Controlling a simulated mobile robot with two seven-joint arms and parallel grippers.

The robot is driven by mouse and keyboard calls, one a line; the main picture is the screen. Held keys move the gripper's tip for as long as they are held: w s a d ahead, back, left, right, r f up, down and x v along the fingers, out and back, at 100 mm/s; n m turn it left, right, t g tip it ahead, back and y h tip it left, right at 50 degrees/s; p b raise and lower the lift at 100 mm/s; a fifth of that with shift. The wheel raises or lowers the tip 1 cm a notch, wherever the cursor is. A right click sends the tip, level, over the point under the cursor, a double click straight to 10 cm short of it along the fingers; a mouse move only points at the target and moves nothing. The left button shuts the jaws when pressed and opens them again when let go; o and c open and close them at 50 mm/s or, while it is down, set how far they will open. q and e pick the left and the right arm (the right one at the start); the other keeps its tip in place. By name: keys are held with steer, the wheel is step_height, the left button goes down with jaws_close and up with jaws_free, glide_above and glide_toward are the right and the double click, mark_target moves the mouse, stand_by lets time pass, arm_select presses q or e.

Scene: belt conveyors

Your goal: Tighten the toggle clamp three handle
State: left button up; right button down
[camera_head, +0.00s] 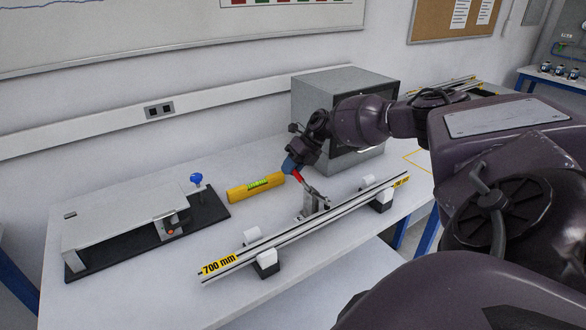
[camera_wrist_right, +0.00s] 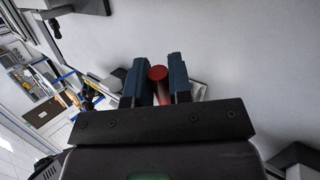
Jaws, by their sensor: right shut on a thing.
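The toggle clamp (camera_head: 316,201) stands on the table beside the middle of the long rail (camera_head: 300,236). Its red handle (camera_head: 298,177) tilts up and to the left. My right gripper (camera_head: 291,165) is at the upper end of this handle. In the right wrist view the red handle (camera_wrist_right: 158,75) sits between the two blue fingers of my right gripper (camera_wrist_right: 156,82), which is shut on it. The clamp's lower parts are small and partly hidden by its own arm. My left gripper is not in view.
A yellow level (camera_head: 256,187) lies left of the clamp. A black-based fixture (camera_head: 216,211) with a blue knob (camera_head: 196,179) stands further left. A grey box (camera_head: 352,84) stands behind my right arm. The table's front left is clear.

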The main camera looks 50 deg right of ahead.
step_height(320, 180, down, 2)
steer(key=shift+w+f+m+g+b, duration=0.15)
steer(key=shift+m+g+b, duration=0.15)
steer(key=shift+g+b, duration=0.6)
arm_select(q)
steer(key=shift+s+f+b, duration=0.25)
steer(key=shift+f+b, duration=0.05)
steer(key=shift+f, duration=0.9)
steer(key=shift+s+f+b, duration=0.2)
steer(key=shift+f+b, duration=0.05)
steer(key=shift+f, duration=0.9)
arm_select(e)
steer(key=shift+f+g+y, duration=0.3)
steer(key=shift+g, duration=0.2)
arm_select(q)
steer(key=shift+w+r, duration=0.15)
arm_select(e)
steer(key=c, duration=1.1)
jaws_free()
steer(key=shift+o, duration=0.2)
steer(key=shift+r, duration=0.1)
steer(key=shift+r, duration=0.1)
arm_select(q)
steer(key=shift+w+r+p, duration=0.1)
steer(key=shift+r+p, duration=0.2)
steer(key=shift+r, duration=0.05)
arm_select(e)
step_height(320, 180, up, 20)
